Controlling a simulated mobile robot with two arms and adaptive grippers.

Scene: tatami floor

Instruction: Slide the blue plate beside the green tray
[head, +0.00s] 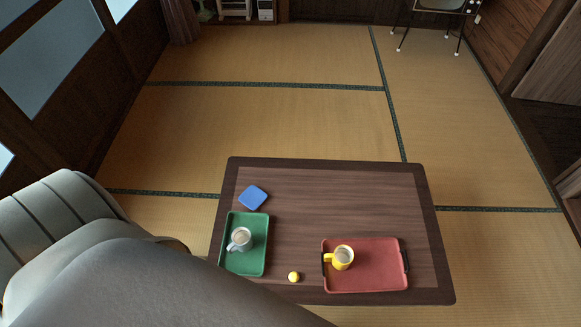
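The blue plate (253,197) is small and squarish and lies flat on the low dark wooden table (335,205), near its far left corner. The green tray (247,264) lies on the table's left side, nearer to me than the plate. The plate is just beyond the tray's far edge, and they look close together; I cannot tell whether they touch. A light grey mug (241,238) with a drink in it stands on the green tray. Neither of my grippers shows in the head view.
A red tray (377,277) with dark handles holds a yellow mug (343,258) at the table's near right. A small yellow ball (294,277) lies between the trays. The table's middle and far right are clear. Large grey shapes block the lower left of the view.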

